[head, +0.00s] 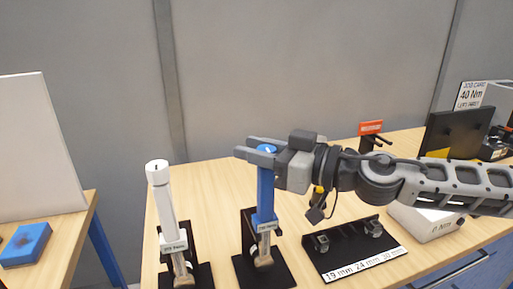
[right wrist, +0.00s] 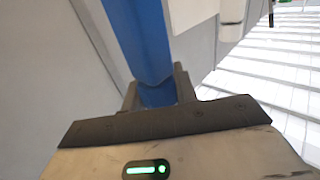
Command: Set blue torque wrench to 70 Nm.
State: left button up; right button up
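The blue torque wrench (head: 266,198) stands upright in a black stand (head: 277,276) on the wooden table, with a small label low on its front. My right gripper (head: 255,149) reaches in from the right at the wrench's top end. Its two fingers lie on either side of the blue top and look closed against it. In the right wrist view the blue handle (right wrist: 140,38) runs down between both fingers, which seem to touch it. The scale reading cannot be made out. My left gripper is not in view.
A white wrench (head: 163,205) stands in its own stand to the left. A black socket holder (head: 340,262) marked 19, 24 and 30 mm is at the right. Behind are an orange-topped item (head: 371,128) and a "40 Nm" job card (head: 470,96). A blue block (head: 25,243) lies on the left table.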

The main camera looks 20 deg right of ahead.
jog(key=c, duration=0.3)
